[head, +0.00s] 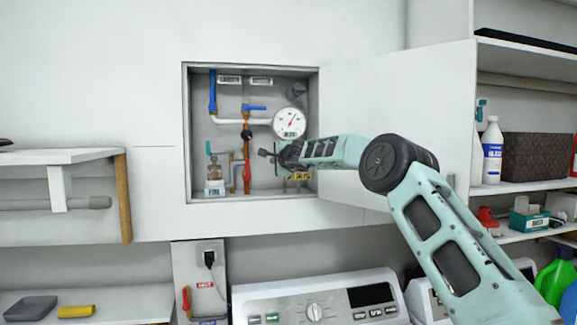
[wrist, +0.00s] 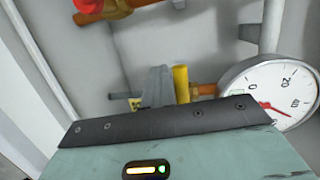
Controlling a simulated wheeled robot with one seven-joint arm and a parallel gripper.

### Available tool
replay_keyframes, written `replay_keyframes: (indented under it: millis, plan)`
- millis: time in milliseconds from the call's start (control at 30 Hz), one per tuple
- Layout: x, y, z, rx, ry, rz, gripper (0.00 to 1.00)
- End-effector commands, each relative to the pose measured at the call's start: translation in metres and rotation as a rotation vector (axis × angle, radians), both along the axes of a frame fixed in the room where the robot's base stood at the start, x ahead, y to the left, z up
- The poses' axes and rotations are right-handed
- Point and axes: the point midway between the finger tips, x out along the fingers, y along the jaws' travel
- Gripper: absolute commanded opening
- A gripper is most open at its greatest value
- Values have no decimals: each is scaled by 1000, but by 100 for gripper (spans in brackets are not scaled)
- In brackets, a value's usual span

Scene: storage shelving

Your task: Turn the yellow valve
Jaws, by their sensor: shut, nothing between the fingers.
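The yellow valve handle (wrist: 181,84) shows in the wrist view as a short upright yellow bar on a copper pipe. It stands just right of my gripper's grey fingers (wrist: 156,88); whether they touch it I cannot tell. In the head view a bit of yellow (head: 299,176) shows below my gripper, at the lower right of the wall cabinet, mostly hidden by it. My gripper (head: 266,154) is inside the cabinet opening, pointing left, shut and empty.
The open wall cabinet (head: 188,130) also holds a round gauge (head: 290,122), a blue handle (head: 255,108), a red handle (head: 247,178) and several pipes. Its door (head: 400,90) stands open to the right, behind my arm. A white washer (head: 270,305) is below.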

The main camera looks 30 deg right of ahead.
Motion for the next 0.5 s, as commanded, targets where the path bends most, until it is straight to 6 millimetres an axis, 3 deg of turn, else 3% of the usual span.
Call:
replay_keyframes:
  millis: [33,500]
  plan:
    - [-4,4,13,-5,-24,7,0]
    - [-32,8,5,-6,-19,0,0]
